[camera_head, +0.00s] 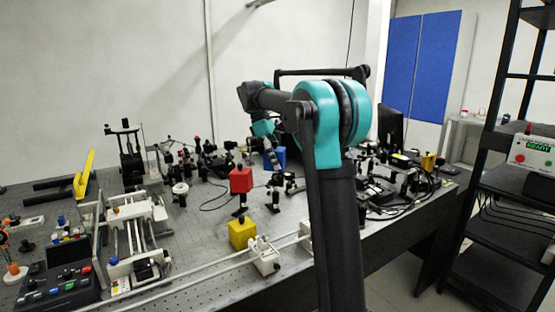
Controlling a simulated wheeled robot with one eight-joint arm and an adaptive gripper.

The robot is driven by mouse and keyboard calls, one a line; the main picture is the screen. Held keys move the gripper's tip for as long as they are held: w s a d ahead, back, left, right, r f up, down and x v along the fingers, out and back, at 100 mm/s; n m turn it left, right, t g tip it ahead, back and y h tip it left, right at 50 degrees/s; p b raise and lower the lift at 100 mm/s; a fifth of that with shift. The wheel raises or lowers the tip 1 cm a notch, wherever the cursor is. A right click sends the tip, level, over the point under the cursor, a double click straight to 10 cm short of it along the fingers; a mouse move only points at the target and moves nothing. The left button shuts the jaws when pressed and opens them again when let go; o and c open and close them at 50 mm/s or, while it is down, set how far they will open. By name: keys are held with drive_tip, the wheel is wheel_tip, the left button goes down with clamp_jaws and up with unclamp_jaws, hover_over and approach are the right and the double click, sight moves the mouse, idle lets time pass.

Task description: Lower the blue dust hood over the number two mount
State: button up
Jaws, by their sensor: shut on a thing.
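The blue dust hood (280,156) is a small box-shaped cover above the middle of the bench. My gripper (273,160) is shut on it, and its dark fingers cover part of the hood's left side. A dark post mount (275,196) stands just below the hood; I see a gap between them but cannot tell whether they line up. No number is readable on any mount, so I cannot tell which is number two. A red hood (241,180) sits on a post to the left. A yellow hood (242,233) is nearer the front edge.
The perforated bench (200,262) is crowded with optical posts and cables behind and right of the hood. A white rail device (130,225) stands at left, with a control box (68,283) in front. A white fixture (263,256) is by the front edge. My arm hides some of the bench.

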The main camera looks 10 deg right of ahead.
drive_tip(key=shift+f, duration=0.1)
idle(0.3)
drive_tip(key=shift+f, duration=0.35)
drive_tip(key=shift+f, duration=0.35)
drive_tip(key=shift+f, duration=0.35)
drive_tip(key=shift+f, duration=0.3)
drive_tip(key=shift+f, duration=0.35)
drive_tip(key=shift+f, duration=0.9)
drive_tip(key=shift+f, duration=0.35)
drive_tip(key=shift+f, duration=0.3)
